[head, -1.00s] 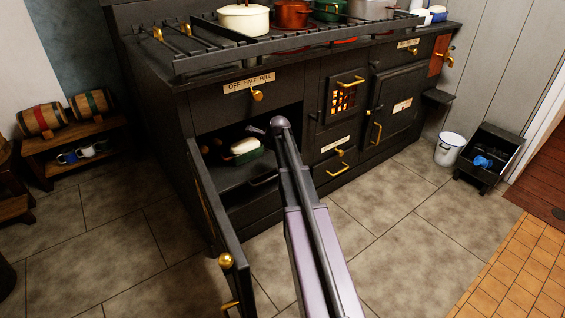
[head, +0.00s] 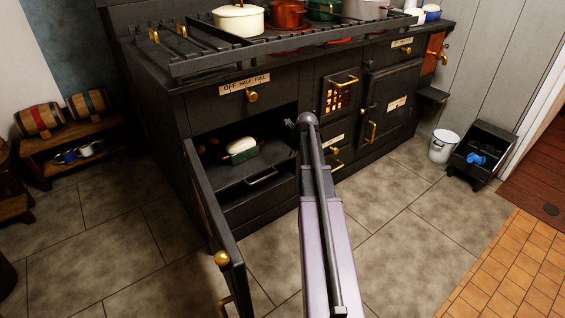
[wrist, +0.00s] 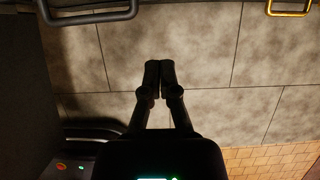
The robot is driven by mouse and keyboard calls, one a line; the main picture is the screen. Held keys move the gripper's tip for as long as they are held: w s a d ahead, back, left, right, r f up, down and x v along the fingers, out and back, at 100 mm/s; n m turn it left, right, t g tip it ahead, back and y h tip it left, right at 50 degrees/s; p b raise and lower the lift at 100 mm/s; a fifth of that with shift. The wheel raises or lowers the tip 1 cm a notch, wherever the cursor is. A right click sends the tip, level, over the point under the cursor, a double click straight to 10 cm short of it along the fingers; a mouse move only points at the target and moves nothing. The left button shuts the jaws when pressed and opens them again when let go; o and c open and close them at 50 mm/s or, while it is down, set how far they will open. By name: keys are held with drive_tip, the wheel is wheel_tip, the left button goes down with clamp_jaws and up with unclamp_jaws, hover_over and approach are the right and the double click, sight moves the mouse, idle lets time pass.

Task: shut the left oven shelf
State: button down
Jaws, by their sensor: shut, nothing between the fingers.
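The left oven shelf (head: 232,178) is a dark flat shelf in the open left oven compartment, with a dark bar handle (head: 262,177) on its front. How far it stands out is hard to tell. A green and white loaf-shaped dish (head: 242,150) is on it. The oven door (head: 212,215) is swung wide open to the left. My gripper (head: 290,123) is in front of the compartment's right side, partly hidden by my arm. In the wrist view my gripper (wrist: 160,64) is shut and empty above floor tiles, apart from a dark bar handle (wrist: 90,14) at top left.
The firebox door (head: 343,95) and right oven door (head: 392,100) are shut. A brass handle (wrist: 290,8) shows at the wrist view's top right. Pots stand on the range top. A white bucket (head: 444,146) and coal box (head: 482,155) are at right. Floor ahead is clear.

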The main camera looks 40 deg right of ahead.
sight(268, 153)
drive_tip(key=shift+f, duration=0.15)
drive_tip(key=w+f+b, duration=0.7)
drive_tip(key=f+b, duration=0.2)
drive_tip(key=shift+w, duration=0.35)
idle(0.6)
drive_tip(key=shift+a, duration=0.1)
drive_tip(key=shift+w, duration=0.1)
drive_tip(key=w, duration=0.8)
drive_tip(key=shift+w, duration=0.15)
drive_tip(key=shift+w+a, duration=0.2)
drive_tip(key=shift+w, duration=0.15)
